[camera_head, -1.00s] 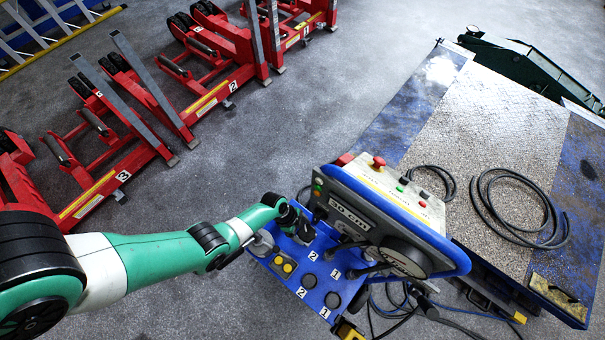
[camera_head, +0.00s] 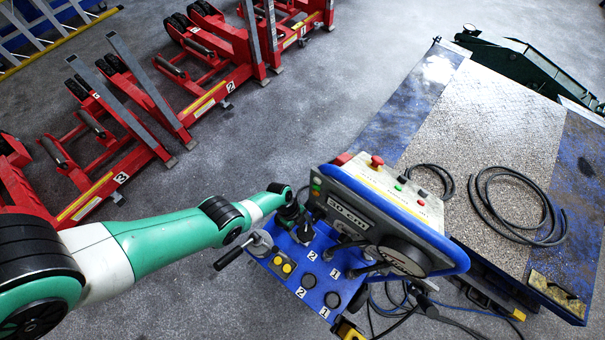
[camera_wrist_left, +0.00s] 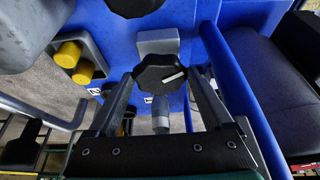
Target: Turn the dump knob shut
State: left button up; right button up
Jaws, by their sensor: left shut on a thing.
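The dump knob (camera_wrist_left: 160,72) is a black, lobed knob with a white line across its face, in the middle of the left wrist view. My left gripper (camera_wrist_left: 161,84) has a finger on each side of it and is shut on it. In the head view my left gripper (camera_head: 301,228) reaches down onto the blue jack unit (camera_head: 318,272) from the left and hides the knob. The white line on the knob points right and slightly up in the wrist view. My right gripper is not in view.
The grey control panel (camera_head: 352,212) with a blue rim stands just right of my gripper. A lever with a black handle (camera_head: 231,257) sticks out to the left. Yellow buttons (camera_head: 287,268) sit in front. Red jacks (camera_head: 130,150) stand behind on open grey floor.

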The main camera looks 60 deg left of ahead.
pick_arm(q)
jog(key=o, duration=1.1)
jog(key=shift+o, duration=0.2)
